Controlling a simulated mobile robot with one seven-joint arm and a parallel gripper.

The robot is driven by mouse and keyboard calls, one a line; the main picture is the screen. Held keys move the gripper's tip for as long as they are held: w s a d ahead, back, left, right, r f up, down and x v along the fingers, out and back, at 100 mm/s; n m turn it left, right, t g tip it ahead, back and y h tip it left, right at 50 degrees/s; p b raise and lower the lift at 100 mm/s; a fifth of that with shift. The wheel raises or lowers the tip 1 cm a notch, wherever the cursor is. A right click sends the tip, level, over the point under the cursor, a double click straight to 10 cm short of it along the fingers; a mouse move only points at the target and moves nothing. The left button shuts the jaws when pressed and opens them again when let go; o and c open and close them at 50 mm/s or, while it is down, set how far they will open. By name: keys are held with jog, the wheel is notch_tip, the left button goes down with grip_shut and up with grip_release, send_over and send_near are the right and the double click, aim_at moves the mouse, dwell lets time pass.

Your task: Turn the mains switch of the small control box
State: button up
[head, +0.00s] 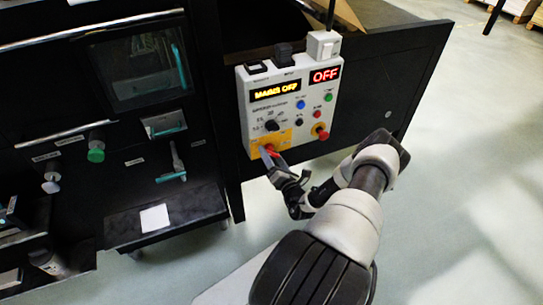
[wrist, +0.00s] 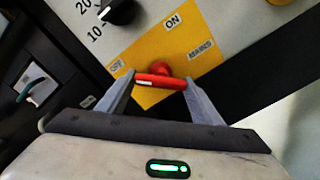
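The small control box (head: 292,100) is a light grey panel on a dark bench front. Its lit displays read "MAINS OFF" and "OFF". The mains switch is a red bar handle (wrist: 160,80) on a yellow plate marked OFF, ON and MAINS. The white mark on the handle's left end is on the OFF side. In the head view the switch (head: 271,149) is partly hidden by my gripper (head: 269,157). In the wrist view my gripper (wrist: 160,78) has one finger at each end of the red bar. Both fingers appear to touch it, so it looks shut on the handle.
A black knob (wrist: 118,12) with a number scale sits above the yellow plate. A red button (head: 319,130) on yellow is to the right of the switch. Dark cabinets with a glass window (head: 142,68) stand left.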

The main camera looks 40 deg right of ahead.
jog(key=o, duration=0.4)
jog(key=shift+o, duration=0.2)
jog(key=p+v, duration=0.1)
jog(key=v, duration=1.6)
jog(key=shift+s, duration=0.2)
jog(key=shift+d, duration=0.1)
